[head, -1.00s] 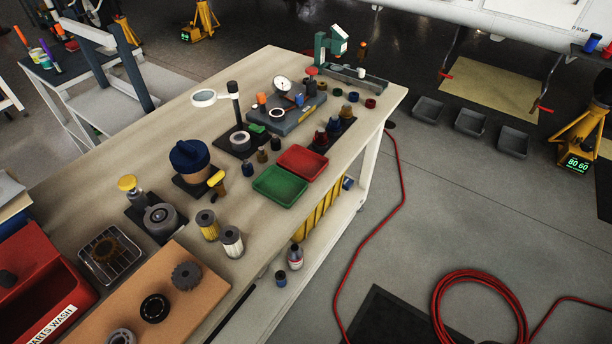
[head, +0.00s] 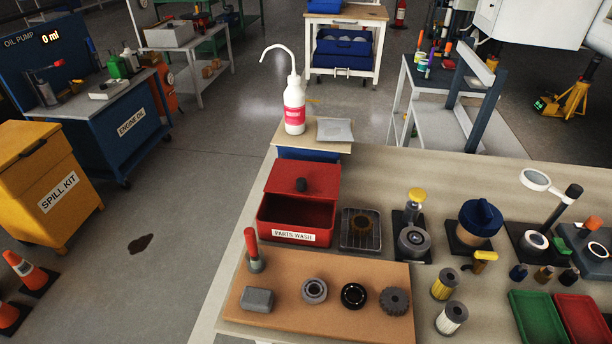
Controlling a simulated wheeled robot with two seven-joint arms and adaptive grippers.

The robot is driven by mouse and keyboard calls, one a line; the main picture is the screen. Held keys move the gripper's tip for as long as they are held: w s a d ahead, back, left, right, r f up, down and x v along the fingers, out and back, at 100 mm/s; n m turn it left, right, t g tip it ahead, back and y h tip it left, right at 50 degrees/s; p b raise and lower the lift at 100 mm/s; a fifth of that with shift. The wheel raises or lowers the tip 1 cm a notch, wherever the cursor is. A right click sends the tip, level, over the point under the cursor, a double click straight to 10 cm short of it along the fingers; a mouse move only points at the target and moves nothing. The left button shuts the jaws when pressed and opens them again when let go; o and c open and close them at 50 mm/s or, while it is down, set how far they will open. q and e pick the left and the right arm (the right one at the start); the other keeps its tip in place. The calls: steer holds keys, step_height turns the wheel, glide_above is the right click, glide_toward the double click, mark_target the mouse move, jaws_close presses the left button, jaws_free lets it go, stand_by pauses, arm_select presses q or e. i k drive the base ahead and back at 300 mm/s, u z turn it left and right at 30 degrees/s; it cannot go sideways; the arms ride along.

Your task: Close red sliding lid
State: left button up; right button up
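The red parts-wash box (head: 262,212) stands on the workbench near its left end, with a "PARTS WASH" label on its front. Its red lid (head: 325,178) covers the rear part of the top and carries a dark knob (head: 301,185). The front part of the box is open and its dark inside shows. Neither of my grippers is in the head view.
A wash bottle (head: 294,105) stands behind. Floor to the left is clear near the bench.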

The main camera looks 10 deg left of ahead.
mark_target(289, 177)
steer(key=u, duration=1.25)
steer(key=i, duration=0.75)
steer(key=z, duration=1.65)
